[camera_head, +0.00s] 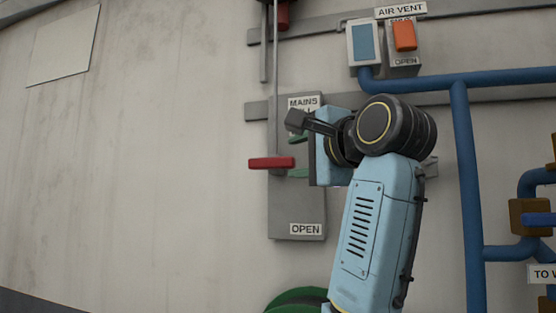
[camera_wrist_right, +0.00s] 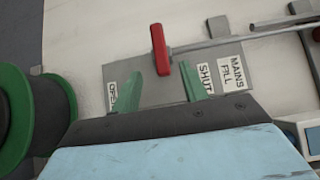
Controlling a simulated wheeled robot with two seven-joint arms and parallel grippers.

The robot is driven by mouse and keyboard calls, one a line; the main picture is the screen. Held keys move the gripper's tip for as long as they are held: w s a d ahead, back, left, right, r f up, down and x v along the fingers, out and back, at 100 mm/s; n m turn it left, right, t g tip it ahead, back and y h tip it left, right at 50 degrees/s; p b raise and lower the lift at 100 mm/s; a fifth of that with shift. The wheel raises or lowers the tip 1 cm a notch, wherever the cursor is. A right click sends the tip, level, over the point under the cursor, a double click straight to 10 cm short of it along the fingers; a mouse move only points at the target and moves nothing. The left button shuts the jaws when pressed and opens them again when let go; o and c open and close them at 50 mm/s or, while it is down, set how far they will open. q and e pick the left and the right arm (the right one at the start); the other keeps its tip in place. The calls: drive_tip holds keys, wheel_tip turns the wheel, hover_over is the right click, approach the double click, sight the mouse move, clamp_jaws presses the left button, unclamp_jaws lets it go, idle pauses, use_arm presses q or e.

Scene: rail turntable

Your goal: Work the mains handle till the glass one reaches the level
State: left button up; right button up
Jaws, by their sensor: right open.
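The mains handle is a red bar (camera_head: 272,162) on a rod in front of a grey plate (camera_head: 295,212) marked MAINS FILL and OPEN. In the right wrist view the red handle (camera_wrist_right: 160,50) lies between the SHUT and OPEN labels. My right gripper (camera_head: 298,156) is open, its green fingers one above the other just right of the handle. In the right wrist view the gripper (camera_wrist_right: 162,88) has the handle just past its fingertips, with nothing between them. My arm hides part of the plate. My left gripper is not in view. I cannot make out a glass or its level.
An orange AIR VENT handle (camera_head: 404,36) is on a plate at upper right, beside a box with a blue face (camera_head: 363,43). Blue pipes (camera_head: 463,170) run along the right side. A green-rimmed reel (camera_wrist_right: 40,110) stands at left in the wrist view.

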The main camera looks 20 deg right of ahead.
sight(275, 161)
drive_tip(key=w+p, duration=0.1)
drive_tip(key=w, duration=0.2)
drive_tip(key=w+a+p, duration=0.1)
drive_tip(key=w, duration=0.2)
drive_tip(key=w+p, duration=0.1)
drive_tip(key=w, duration=0.2)
drive_tip(key=shift+w+a+r+p, duration=0.1)
drive_tip(key=shift+w+a+p, duration=0.25)
drive_tip(key=shift+a+p, duration=0.05)
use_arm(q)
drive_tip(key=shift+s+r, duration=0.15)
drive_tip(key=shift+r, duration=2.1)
use_arm(e)
drive_tip(key=shift+w+a, duration=0.1)
drive_tip(key=shift+w, duration=0.5)
